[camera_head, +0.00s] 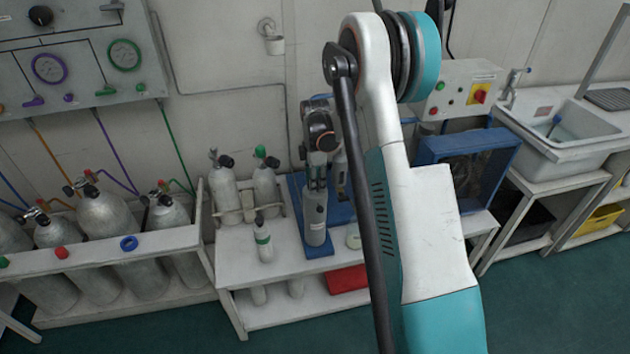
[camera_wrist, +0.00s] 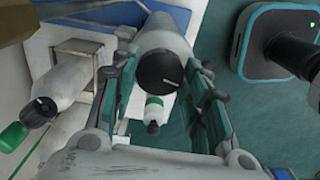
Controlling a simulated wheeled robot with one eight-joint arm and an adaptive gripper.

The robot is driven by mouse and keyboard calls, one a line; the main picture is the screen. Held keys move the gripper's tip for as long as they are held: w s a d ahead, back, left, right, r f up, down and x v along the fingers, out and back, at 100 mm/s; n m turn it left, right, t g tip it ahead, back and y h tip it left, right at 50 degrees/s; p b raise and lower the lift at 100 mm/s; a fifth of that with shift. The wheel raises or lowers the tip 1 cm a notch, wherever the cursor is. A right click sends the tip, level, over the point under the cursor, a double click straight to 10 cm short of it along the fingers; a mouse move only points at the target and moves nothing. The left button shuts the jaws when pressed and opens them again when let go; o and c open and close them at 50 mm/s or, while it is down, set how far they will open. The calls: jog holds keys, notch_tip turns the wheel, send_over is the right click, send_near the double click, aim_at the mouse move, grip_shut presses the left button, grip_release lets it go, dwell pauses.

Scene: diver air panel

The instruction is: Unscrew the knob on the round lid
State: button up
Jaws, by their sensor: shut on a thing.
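A grey cylinder (camera_head: 315,214) stands upright on a blue mat (camera_head: 319,251) on the white bench. Its dark round top with a knob (camera_wrist: 160,71) shows between my fingers in the wrist view. My gripper (camera_head: 317,176) reaches down over this cylinder from above. Its two teal fingers lie on either side of the top, and the gripper (camera_wrist: 160,60) is shut on it. The exact contact of the fingertips is hard to make out. I cannot tell a separate round lid apart from the knob.
Two grey cylinders, one with a black knob (camera_head: 227,161) and one with a green knob (camera_head: 260,151), stand in a rack to the left. A white bottle with a green label (camera_head: 263,242) stands in front. A blue crate (camera_head: 466,158) sits to the right.

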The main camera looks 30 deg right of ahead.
jog(key=shift+n, duration=0.7)
jog(key=o, duration=1)
jog(key=shift+o, duration=0.2)
jog(key=shift+r, duration=0.1)
notch_tip(320, 180, up, 12)
